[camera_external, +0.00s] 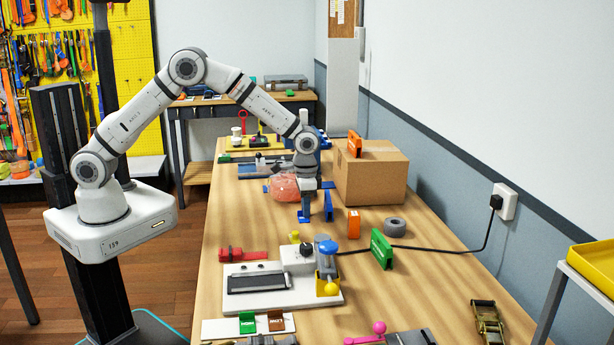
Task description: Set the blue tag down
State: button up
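A blue tag (328,206) shows as an upright blue plate on or just above the wooden table (235,215), left of the cardboard box's front corner. My gripper (312,207) points straight down at the tag's left side, with a grey-blue finger reaching low. Its other finger is not clear against the tag. I cannot tell whether the gripper holds the tag, or whether the tag touches the table.
A cardboard box (370,180) with an orange tag (355,144) on top stands behind right. A pink translucent lump (284,187) is close left. An orange tag (353,223), a grey tape roll (394,227) and a green tag (381,249) stand right. A black cable (440,249) crosses the table.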

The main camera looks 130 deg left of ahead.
jog(key=shift+o, duration=1)
jog(key=shift+r, duration=0.25)
notch_tip(320, 180, up, 12)
jog(key=b, duration=0.1)
